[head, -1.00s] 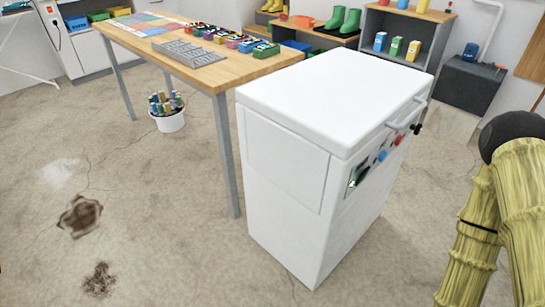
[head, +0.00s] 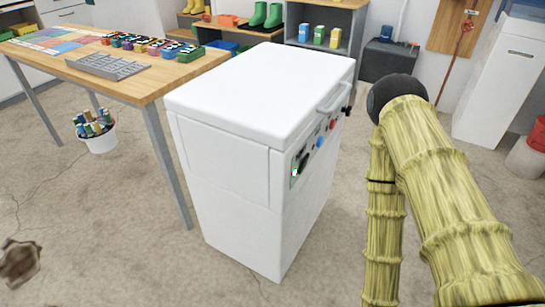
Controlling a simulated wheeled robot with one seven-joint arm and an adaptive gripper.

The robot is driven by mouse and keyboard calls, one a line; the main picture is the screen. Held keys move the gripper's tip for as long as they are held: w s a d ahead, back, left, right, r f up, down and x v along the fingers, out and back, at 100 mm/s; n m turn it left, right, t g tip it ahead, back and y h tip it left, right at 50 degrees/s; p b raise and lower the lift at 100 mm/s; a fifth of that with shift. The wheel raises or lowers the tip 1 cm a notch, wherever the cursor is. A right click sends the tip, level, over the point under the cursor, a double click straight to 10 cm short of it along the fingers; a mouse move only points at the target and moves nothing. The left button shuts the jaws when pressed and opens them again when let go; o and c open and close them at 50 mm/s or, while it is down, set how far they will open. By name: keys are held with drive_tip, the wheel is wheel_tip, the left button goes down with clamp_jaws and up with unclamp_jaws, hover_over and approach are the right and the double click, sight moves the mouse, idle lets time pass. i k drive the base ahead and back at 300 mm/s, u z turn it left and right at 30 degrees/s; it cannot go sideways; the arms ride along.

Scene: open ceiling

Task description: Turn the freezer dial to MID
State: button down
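The white chest freezer (head: 235,170) stands on the floor in the middle of the head view, its lid (head: 265,85) closed. A control strip on its right-hand face holds a dark panel with a small lit spot (head: 299,165), a blue round part (head: 319,143), a red part (head: 332,125) and a black part (head: 347,109) near the lid handle (head: 334,97). I see this face at a steep angle, so I cannot tell which part is the dial, its setting or any lettering. My arm, in a yellow straw-like sleeve, is right of the freezer and apart from it in the picture. My gripper is not visible.
A wooden table (head: 185,72) with a grey rack (head: 105,66) and several small coloured items stands behind left. A white bucket (head: 98,140) is under it. A shelf (head: 345,20) is behind. A white cabinet (head: 505,85) stands far right. Floor beside the freezer's right face looks clear.

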sight(347, 110)
drive_tip(key=z, duration=0.05)
drive_tip(key=k, duration=0.6)
drive_tip(key=z, duration=0.6)
drive_tip(key=i, duration=1.35)
drive_tip(key=u, duration=0.25)
